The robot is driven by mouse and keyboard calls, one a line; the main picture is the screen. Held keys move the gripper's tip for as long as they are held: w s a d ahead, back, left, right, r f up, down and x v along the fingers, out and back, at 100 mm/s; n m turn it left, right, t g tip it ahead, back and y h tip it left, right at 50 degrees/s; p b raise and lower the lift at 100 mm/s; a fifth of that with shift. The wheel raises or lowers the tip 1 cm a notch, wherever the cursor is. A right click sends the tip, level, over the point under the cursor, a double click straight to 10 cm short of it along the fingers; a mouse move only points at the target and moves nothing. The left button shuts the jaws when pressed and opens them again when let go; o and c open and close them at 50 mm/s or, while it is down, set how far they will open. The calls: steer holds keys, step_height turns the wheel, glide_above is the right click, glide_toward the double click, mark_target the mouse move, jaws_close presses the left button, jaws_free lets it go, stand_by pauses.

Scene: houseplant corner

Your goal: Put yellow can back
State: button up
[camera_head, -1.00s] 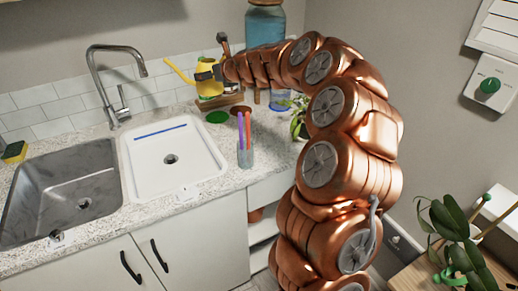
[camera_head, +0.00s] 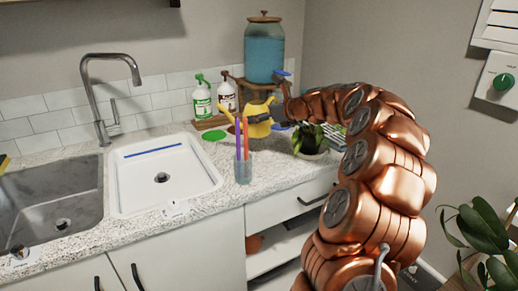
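The yellow can (camera_head: 257,127) is a small watering can with a spout. It is at the back of the counter, below and in front of the blue water dispenser (camera_head: 264,52). The cup with pens hides part of its left side. My gripper (camera_head: 276,124) comes from the right and its dark fingers are at the can's right side, shut on it. The fingertips are small, and I cannot tell whether the can's base touches the counter.
Two spray bottles (camera_head: 202,101) stand on a wooden tray at the wall. A green disc (camera_head: 214,135) lies on the counter. A pen cup (camera_head: 243,166) and a potted plant (camera_head: 311,142) stand near the front edge. The sink (camera_head: 128,205) is left.

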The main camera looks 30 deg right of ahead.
steer(key=shift+f+b, duration=0.4)
steer(key=shift+f, duration=3.55)
steer(key=o, duration=1.4)
steer(key=shift+f, duration=0.1)
steer(key=shift+o, duration=0.2)
steer(key=v, duration=1.2)
steer(key=shift+a, duration=0.1)
